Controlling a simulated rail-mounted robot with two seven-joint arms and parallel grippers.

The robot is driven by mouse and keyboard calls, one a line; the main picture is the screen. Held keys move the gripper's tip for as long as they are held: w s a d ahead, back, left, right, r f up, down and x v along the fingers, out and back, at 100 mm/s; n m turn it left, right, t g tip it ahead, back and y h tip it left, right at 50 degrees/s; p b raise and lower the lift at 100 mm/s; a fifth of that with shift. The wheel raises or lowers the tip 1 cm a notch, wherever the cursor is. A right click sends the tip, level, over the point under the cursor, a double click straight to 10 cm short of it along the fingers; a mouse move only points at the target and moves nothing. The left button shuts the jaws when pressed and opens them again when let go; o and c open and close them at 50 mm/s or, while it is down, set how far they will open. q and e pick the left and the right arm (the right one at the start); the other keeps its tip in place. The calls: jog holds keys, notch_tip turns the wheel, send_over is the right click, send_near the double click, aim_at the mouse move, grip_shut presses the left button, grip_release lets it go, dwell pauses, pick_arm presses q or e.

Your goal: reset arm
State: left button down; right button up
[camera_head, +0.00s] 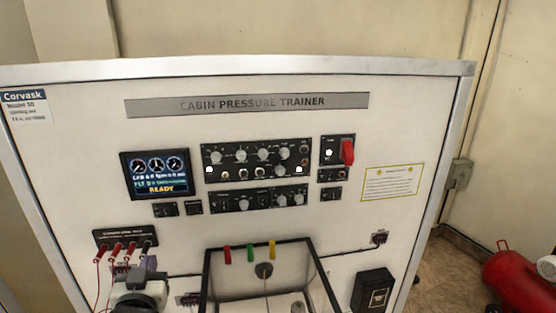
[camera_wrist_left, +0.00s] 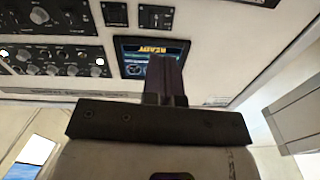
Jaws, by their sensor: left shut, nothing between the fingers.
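The cabin pressure trainer panel (camera_head: 400,120) stands upright and fills most of the head view. My left gripper (camera_head: 148,263) is at the lower left, in front of the panel below the lit display (camera_head: 156,174). Its fingers are together and empty. The left wrist view shows the closed fingers (camera_wrist_left: 166,75) with the display (camera_wrist_left: 150,48) behind them, upside down. I cannot tell how far the fingers are from the panel. My right gripper is in neither view.
Red and black plugs with leads (camera_head: 116,249) sit beside my left gripper. A clear-walled box (camera_head: 208,283) juts from the panel's lower middle. A red switch cover (camera_head: 348,151) is at the right of the controls. A red tank (camera_head: 522,280) stands on the floor at right.

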pick_arm(q)
jog(key=s+d+f+m+g+h+p, duration=0.1)
jog(key=s+d+f+g+p, duration=0.1)
jog(key=s+f, duration=0.7)
jog(key=s+d+f+m+g+h+p, duration=0.1)
jog(key=s+d+f+g, duration=0.3)
jog(key=s, duration=1.2)
jog(key=s+d+f+m+g+h+p, duration=0.2)
jog(key=s+f+g, duration=0.5)
jog(key=s+f, duration=0.5)
jog(key=shift+s+d+f+g+h+p, duration=0.35)
jog(key=shift+d+f+h+p, duration=0.2)
jog(key=shift+d+f, duration=0.35)
